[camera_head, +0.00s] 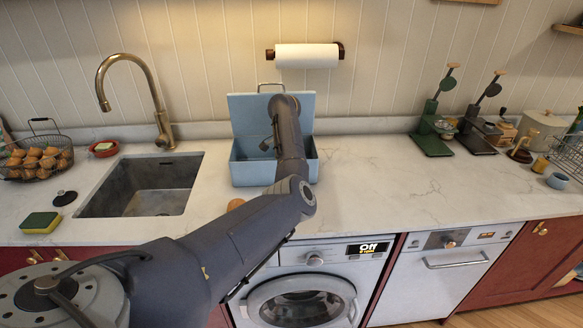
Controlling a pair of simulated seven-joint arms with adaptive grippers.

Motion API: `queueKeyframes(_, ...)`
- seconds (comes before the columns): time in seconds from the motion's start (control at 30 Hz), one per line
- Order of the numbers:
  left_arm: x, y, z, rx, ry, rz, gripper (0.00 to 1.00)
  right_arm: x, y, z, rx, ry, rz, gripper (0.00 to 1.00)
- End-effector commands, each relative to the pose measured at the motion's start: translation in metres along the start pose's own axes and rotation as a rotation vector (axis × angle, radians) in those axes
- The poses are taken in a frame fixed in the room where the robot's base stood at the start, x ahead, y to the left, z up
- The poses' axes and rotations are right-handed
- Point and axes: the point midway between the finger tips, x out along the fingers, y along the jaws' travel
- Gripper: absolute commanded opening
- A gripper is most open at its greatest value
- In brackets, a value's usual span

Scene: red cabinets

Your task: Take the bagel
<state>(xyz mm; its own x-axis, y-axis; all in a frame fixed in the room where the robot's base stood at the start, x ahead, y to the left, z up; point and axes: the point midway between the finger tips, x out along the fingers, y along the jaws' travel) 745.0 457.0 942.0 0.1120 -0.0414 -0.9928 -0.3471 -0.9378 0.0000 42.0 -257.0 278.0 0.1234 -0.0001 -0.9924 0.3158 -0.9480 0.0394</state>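My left arm reaches across from the lower left to this box. My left gripper (268,145) is at the box opening, small and largely hidden by my own arm, so its finger state is unclear. No bagel is clearly visible. My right gripper is out of view.
A sink (150,187) with a brass faucet (160,110) is left of the box. A wire basket of brown round items (38,160) and a sponge (41,222) lie farther left. Green (432,130) and black presses stand at right. The counter (390,185) right of the box is clear.

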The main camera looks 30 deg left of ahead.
Motion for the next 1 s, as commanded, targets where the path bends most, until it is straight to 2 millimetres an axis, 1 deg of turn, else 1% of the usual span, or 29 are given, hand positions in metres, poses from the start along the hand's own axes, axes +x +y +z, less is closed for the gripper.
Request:
queueKeyframes(0.1, 0.0034, 0.0001, 0.0, 0.0, 0.0, 0.001, 0.91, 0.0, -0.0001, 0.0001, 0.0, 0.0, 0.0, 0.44)
queueKeyframes(0.3, 0.0033, 0.0001, -0.0001, 0.0, 0.001, 0.001, 0.91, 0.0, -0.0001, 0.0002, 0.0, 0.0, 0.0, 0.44)
queueKeyframes(0.37, 0.0032, 0.0001, -0.0001, 0.0, 0.001, 0.001, 0.85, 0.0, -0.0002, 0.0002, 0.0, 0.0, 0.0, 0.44)
queueKeyframes(0.63, 0.003, 0.0002, -0.0002, 0.0, 0.001, 0.0, 0.54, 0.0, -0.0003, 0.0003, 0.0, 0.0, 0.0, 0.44)
queueKeyframes(1.0, 0.0024, 0.0002, -0.0003, 0.0, 0.001, 0.0, 0.54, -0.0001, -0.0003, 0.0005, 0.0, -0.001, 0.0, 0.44)
